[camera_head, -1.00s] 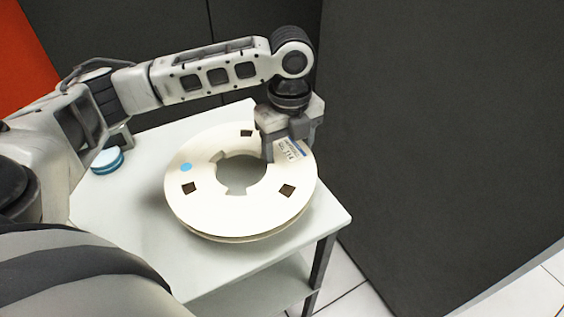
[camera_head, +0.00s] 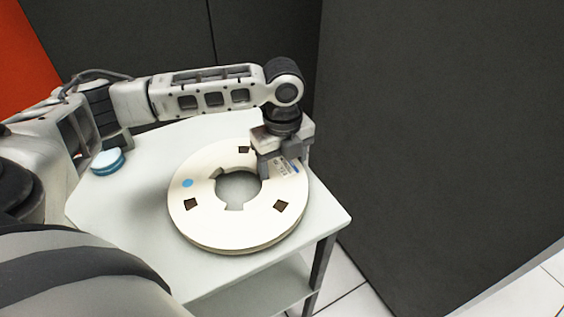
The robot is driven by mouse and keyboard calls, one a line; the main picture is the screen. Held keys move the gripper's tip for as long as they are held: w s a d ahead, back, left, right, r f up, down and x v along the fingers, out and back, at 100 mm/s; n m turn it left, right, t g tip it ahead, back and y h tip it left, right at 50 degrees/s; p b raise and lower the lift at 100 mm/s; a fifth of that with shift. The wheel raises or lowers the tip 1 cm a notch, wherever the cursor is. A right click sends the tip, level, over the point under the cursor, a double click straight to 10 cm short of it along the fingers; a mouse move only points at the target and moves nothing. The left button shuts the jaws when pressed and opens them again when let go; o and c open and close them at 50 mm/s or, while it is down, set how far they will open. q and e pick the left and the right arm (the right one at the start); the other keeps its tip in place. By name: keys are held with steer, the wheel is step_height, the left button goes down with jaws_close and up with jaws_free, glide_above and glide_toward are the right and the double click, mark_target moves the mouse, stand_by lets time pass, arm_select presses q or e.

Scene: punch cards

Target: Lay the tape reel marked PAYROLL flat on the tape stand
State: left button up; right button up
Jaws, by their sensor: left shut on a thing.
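A cream tape reel (camera_head: 238,229) with a large centre hole, a blue dot and a small label lies level over the white stand (camera_head: 125,235). The label's writing is too small to read. My left gripper (camera_head: 270,172) comes down from above and is shut on the far right part of the reel's ring, beside the label. The reel seems to be at or very close to the stand's top; its underside is hidden. My right gripper does not show.
A small round blue-and-white object (camera_head: 107,162) sits at the stand's left. Dark tall panels (camera_head: 430,130) stand behind and to the right. The stand has a lower shelf (camera_head: 255,288). Bare top shows left of the reel.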

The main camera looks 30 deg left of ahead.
arm_select(q)
steer(key=shift+s+f, duration=0.2)
steer(key=shift+f, duration=0.3)
steer(key=o, duration=1.4)
steer(key=shift+d+f, duration=0.1)
steer(key=shift+f, duration=0.05)
step_height(320, 180, up, 14)
steer(key=shift+w+f, duration=0.2)
